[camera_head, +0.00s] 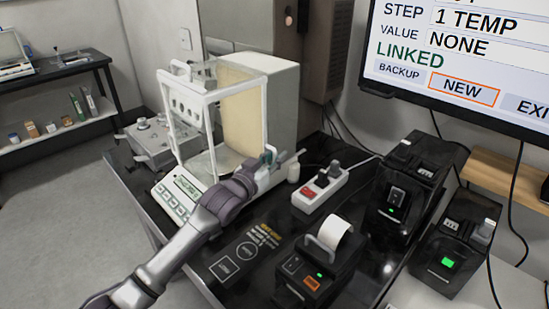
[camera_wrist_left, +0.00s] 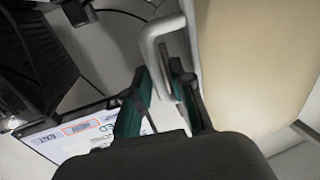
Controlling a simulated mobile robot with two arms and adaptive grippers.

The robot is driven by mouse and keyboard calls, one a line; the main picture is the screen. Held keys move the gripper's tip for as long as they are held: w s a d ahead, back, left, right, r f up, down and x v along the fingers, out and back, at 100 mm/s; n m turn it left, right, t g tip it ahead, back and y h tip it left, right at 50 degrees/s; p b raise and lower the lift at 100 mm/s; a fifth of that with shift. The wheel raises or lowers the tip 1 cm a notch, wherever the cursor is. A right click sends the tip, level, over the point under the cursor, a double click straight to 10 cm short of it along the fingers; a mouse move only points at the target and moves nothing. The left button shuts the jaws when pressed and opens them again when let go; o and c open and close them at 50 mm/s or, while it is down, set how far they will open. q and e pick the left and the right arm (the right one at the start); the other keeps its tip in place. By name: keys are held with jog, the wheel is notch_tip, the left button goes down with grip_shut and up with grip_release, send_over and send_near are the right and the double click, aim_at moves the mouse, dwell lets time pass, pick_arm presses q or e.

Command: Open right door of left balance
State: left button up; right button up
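The left balance (camera_head: 188,128) stands on the black table, a white-framed draft shield with a keypad and display in front. My left arm reaches to its right side, where my left gripper (camera_head: 269,154) is at the lower right edge of the shield. In the left wrist view, a pale looped door handle (camera_wrist_left: 149,42) reaches down between the two teal-padded fingers of my left gripper (camera_wrist_left: 163,72). The fingers stand apart on either side of it; firm contact is not clear. I cannot tell whether the right door is ajar. My right gripper is not in view.
A printer (camera_head: 318,268) stands at the table's front, with black devices (camera_head: 408,190) farther right. A grey box (camera_head: 155,143) sits left of the balance.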

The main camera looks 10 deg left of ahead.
pick_arm(q)
jog(key=v, duration=1.2)
dwell(0.3)
